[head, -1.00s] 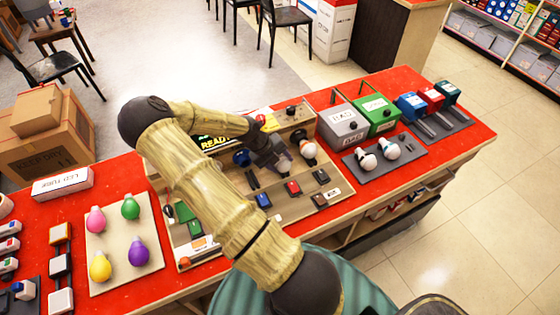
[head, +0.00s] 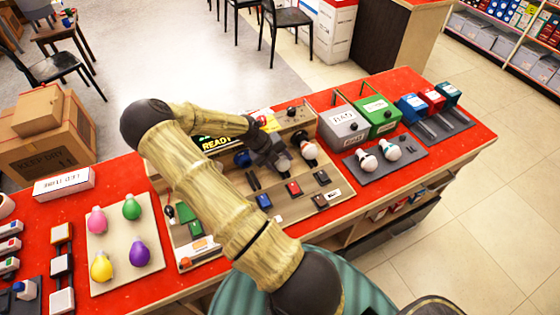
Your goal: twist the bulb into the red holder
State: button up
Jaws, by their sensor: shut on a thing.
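My gripper (head: 282,164) is at the wooden test board (head: 328,205), pointing down over its back row, between a blue holder (head: 241,158) and a white bulb (head: 309,149) standing in an orange-brown socket. It is shut on a bulb, which the fingers hide almost wholly. I cannot make out the red holder; the gripper and arm cover the spot under the fingertips. I cannot tell how deep the held bulb sits.
A red switch (head: 293,188) and a blue switch (head: 264,201) sit in front. Coloured bulbs lie on a beige board (head: 119,272) at left.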

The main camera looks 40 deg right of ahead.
jog(key=shift+w, duration=0.2)
jog(key=shift+d, duration=0.1)
jog(key=shift+d+y, duration=0.15)
jog(key=shift+y, duration=0.85)
jog(key=shift+r+t, duration=0.1)
jog(key=shift+t, duration=0.2)
jog(key=shift+d+y, duration=0.2)
jog(key=shift+y, duration=0.7)
jog(key=shift+d+y, duration=0.1)
jog(key=shift+y, duration=0.2)
jog(key=o, duration=1.1)
